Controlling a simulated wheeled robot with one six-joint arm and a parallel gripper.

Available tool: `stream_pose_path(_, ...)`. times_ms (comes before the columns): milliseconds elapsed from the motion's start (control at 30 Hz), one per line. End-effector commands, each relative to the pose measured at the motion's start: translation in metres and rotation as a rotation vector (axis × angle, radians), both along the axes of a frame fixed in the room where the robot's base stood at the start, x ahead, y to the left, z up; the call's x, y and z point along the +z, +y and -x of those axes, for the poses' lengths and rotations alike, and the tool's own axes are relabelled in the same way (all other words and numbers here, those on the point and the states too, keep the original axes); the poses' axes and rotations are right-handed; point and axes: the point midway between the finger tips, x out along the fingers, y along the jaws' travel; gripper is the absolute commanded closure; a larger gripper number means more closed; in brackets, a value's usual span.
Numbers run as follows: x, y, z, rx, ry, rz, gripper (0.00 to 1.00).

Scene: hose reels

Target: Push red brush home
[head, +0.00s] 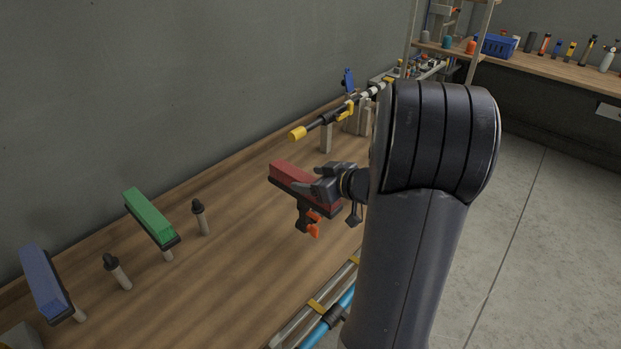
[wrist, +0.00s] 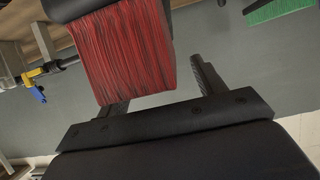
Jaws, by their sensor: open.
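The red brush (head: 293,173) is above the wooden bench in the head view, with a dark body and an orange part (head: 314,224) below it. My gripper (head: 316,190) is at the brush's near right side and hides part of it. In the wrist view the red bristles (wrist: 125,55) fill the upper middle, under a dark body. My gripper (wrist: 160,85) is open there, with one finger beside the bristles' lower edge and the other to their right. I cannot tell whether either finger touches the brush.
A green brush (head: 150,216) and a blue brush (head: 46,283) stand on posts to the left, with short dark-topped pegs (head: 200,217) nearby. A yellow-tipped rod (head: 325,122) lies behind the red brush. A blue tube (head: 330,322) runs along the bench front.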

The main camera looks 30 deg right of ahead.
Motion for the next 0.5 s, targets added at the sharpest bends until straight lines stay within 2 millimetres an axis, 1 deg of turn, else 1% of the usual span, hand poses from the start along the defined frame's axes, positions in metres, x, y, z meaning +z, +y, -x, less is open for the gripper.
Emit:
stream_pose_path(167,0.012,-0.011,0.026,-0.006,-0.003,0.003,0.35)
stream_pose_path(300,0.023,-0.019,0.05,-0.006,-0.003,0.003,0.35)
stream_pose_path(500,0.034,-0.028,0.076,-0.004,-0.003,0.002,0.35)
